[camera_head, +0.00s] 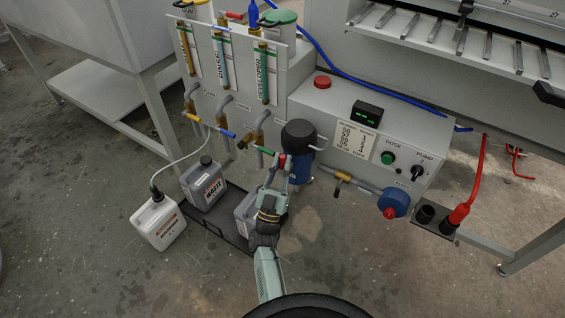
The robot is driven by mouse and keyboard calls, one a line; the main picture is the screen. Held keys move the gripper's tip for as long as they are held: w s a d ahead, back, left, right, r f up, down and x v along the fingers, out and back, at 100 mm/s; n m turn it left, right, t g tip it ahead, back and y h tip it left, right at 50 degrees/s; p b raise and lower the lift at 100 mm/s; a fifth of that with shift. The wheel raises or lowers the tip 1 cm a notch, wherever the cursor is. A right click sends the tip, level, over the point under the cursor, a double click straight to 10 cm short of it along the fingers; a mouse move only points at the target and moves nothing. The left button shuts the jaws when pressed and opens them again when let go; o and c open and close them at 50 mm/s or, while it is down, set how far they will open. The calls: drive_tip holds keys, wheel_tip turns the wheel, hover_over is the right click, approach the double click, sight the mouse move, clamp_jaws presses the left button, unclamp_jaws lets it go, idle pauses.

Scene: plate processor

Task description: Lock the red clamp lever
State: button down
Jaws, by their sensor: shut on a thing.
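My gripper (283,165) reaches up from the bottom of the view to the black-topped blue canister (300,172) on the front of the machine. A small red part, which looks like the red clamp lever (282,160), shows at my fingertips. The fingers are shut on it. Most of the lever is hidden by the fingers, so its angle cannot be told. The black round cap (298,135) sits just above and right of my fingertips.
Valve pipes with blue (225,134) and green (264,150) handles are close on the left. A grey waste jug (203,184) and another jug stand in a black tray below. The control box (360,130) and blue knob (395,201) are on the right. Open floor lies lower right.

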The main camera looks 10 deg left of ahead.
drive_tip(key=c, duration=1.6)
unclamp_jaws()
drive_tip(key=shift+r, duration=0.1)
wheel_tip(320, 180, up, 9)
drive_tip(key=shift+r, duration=0.4)
